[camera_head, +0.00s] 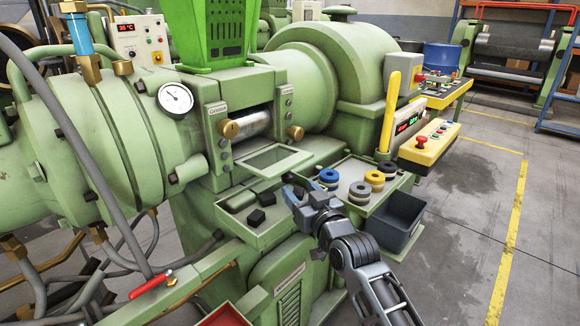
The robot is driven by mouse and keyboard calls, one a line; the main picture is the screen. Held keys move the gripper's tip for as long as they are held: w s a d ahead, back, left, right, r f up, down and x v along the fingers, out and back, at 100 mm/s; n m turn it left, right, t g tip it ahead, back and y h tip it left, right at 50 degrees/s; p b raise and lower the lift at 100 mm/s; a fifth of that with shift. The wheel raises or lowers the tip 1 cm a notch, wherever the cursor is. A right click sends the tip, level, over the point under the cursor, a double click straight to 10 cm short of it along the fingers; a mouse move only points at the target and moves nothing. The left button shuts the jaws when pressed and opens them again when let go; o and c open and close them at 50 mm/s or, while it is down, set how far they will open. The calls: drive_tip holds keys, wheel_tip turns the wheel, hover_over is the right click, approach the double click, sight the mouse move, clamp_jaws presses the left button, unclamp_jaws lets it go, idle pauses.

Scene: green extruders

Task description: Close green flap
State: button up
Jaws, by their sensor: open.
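The green flap (290,166) is a pale green framed panel on the extruder's front, folded down and outward below a rectangular opening. A shiny metal roller (255,123) shows in that opening. Brass knobs (229,129) sit at either side of the opening. My gripper (296,193) is open, just below and right of the flap, above the green tray's edge. It appears apart from the flap, though the exact gap is hard to tell. My arm reaches in from the lower right.
A green tray (262,236) holding black blocks (256,217) lies below the flap. Blue, yellow and grey rings (360,191) stand on a shelf to the right. A dark bin (397,222) hangs below them. A yellow control panel (430,142) and upright yellow lever (389,112) stand further right.

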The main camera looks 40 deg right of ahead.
sight(290, 180)
drive_tip(key=shift+x, duration=3.9)
drive_tip(key=shift+c, duration=0.2)
clamp_jaws()
